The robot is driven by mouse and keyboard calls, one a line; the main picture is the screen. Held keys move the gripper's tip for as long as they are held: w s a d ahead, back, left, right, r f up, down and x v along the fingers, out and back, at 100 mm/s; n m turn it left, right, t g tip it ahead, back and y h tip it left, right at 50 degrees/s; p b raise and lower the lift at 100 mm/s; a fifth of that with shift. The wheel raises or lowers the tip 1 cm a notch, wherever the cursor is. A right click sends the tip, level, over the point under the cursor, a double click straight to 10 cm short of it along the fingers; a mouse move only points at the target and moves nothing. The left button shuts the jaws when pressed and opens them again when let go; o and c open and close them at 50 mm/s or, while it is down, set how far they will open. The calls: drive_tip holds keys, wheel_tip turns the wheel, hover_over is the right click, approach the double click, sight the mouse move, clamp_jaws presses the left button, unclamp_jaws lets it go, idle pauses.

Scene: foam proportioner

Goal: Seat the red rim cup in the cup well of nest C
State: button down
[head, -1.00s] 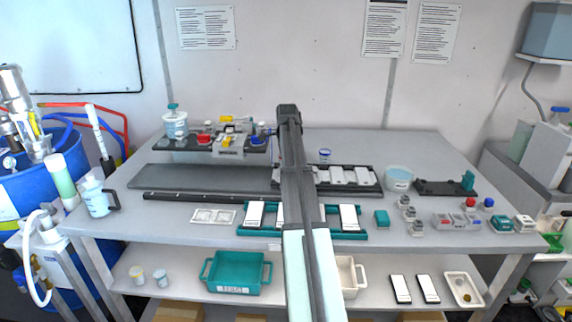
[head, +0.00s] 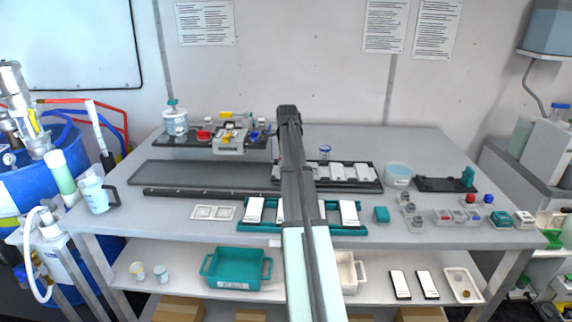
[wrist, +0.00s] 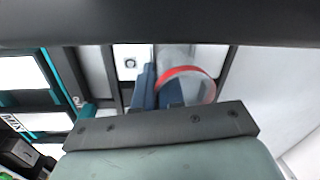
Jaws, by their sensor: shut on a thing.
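The red rim cup (wrist: 187,85) shows in the wrist view as a clear cup with a red ring. My gripper (wrist: 160,92) is shut on it with its blue fingers, and the cup's ring faces the camera at a slant. In the head view my arm hides the gripper and the held cup. A dark rack (head: 378,180) with several white plates stands right of my arm. In the wrist view a white plate with a small round mark (wrist: 130,64) sits in a dark frame beside the fingers. I cannot tell which nest is C.
A teal rack (head: 350,229) with white plates lies in front of the dark rack. A clear cup with a blue rim (head: 325,151) and a pale tub (head: 398,172) stand near the dark rack. A dark platform with fixtures (head: 230,140) is at back left. The back right tabletop is clear.

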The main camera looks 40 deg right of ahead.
drive_tip(key=c, duration=0.8)
unclamp_jaws()
drive_tip(key=shift+o, duration=0.2)
drive_tip(key=shift+r, duration=0.15)
drive_tip(key=shift+r, duration=3.9)
